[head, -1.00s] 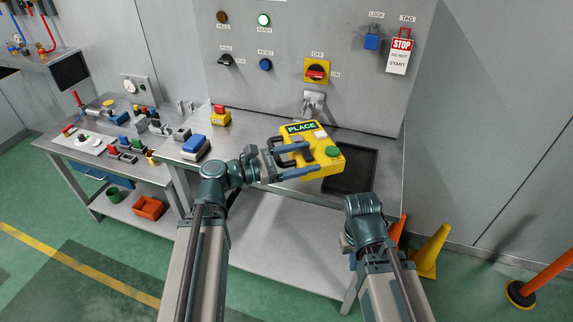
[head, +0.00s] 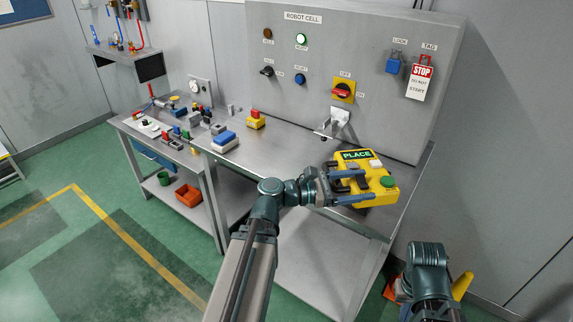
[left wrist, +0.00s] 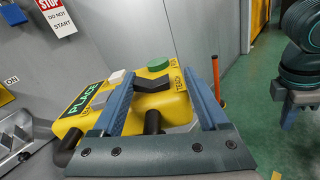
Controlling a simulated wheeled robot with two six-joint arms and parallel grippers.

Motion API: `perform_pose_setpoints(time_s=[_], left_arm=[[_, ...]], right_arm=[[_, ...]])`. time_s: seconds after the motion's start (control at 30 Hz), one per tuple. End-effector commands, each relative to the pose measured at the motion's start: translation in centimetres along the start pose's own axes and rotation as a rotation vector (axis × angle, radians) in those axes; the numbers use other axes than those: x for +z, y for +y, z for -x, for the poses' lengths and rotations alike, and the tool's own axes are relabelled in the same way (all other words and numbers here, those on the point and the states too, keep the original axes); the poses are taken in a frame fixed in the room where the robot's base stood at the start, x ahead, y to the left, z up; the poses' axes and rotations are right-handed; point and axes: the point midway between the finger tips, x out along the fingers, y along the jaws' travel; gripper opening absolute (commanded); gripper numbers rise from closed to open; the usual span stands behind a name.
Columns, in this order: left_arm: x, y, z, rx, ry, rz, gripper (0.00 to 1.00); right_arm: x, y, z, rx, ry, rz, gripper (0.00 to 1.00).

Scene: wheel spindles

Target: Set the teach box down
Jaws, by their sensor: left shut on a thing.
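The teach box (head: 377,191) is yellow, with a green PLACE display, a white button and a green button. My left gripper (head: 349,180) is shut on it from the left, with the box over the right end of the steel table (head: 290,150). I cannot tell whether its underside touches the table. In the left wrist view, the teach box (left wrist: 165,108) sits between the two blue-grey fingers, its display to the left. My right arm is at the lower right; its gripper fingers do not show.
A cabinet with switches (head: 365,50) stands behind the table, with an empty metal bracket (head: 333,124) low on it. A blue-topped box (head: 223,141) and a red-and-yellow block (head: 255,119) stand on the left of the table. The table's middle is clear.

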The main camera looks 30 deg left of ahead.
Motion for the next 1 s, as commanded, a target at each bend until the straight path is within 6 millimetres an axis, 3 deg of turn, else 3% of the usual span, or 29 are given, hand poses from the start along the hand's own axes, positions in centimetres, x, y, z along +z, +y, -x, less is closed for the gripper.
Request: perform_pose_setpoints(time_s=[0.17, 0.3, 0.5, 0.7, 0.83, 1.0], left_arm=[[-3.0, 5.5, 4.5, 0.196, 0.038, -0.002, 0.00], [-5.3, 9.9, 9.5, 0.374, 0.076, -0.002, 0.00], [-7.9, 14.7, 16.8, 0.599, 0.125, -0.003, 0.00], [-9.2, 17.0, 21.7, 0.735, 0.154, -0.003, 0.00], [-9.5, 17.6, 23.1, 0.773, 0.162, -0.004, 0.00], [-9.5, 17.8, 23.6, 0.786, 0.165, -0.004, 0.00]], right_arm=[[-0.1, -0.2, -1.9, 0.000, 0.000, 0.000, 0.00], [-0.2, -0.3, -3.2, 0.000, 0.000, 0.000, 0.00], [-0.3, -0.5, -4.7, 0.000, 0.000, 0.000, 0.00], [-0.3, -0.5, -5.5, 0.000, 0.000, 0.000, 0.00], [-0.3, -0.5, -5.7, 0.000, 0.000, 0.000, 0.00], [-0.3, -0.5, -5.7, 0.000, 0.000, 0.000, 0.00]])
